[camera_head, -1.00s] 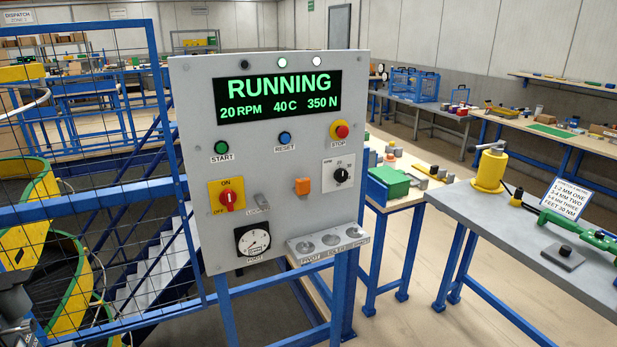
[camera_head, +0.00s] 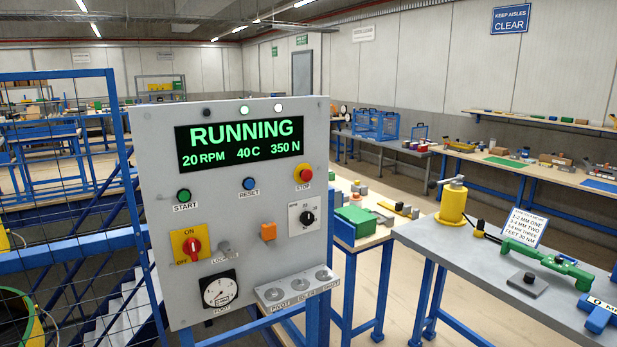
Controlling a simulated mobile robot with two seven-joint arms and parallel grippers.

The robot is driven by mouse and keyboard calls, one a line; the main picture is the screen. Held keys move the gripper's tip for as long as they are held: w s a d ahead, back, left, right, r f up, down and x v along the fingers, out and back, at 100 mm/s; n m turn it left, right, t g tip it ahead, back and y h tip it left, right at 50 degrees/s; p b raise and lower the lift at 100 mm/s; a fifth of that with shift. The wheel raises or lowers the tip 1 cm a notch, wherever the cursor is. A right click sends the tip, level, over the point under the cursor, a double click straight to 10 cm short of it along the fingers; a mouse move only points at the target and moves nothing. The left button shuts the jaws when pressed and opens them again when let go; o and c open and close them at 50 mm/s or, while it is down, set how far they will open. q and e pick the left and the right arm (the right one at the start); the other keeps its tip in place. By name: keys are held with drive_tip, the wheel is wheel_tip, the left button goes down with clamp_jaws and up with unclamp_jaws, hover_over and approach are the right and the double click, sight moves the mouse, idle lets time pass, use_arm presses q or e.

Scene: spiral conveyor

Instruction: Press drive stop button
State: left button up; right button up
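The grey control panel (camera_head: 150,180) stands upright in front of me, left of the middle. The display (camera_head: 240,144) reads RUNNING, 20 RPM, 40 C, 350 N. A green start button (camera_head: 183,195) and a blue reset button (camera_head: 249,184) are to the left of the stop button. Neither of my grippers is in view, and nothing covers the stop button.
Right of the panel stands a grey-topped bench (camera_head: 450,249) with a yellow fixture (camera_head: 453,204) and a green tool (camera_head: 545,264). A smaller table with a green box (camera_head: 356,220) is behind the panel. Blue mesh fencing (camera_head: 62,264) is on the left.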

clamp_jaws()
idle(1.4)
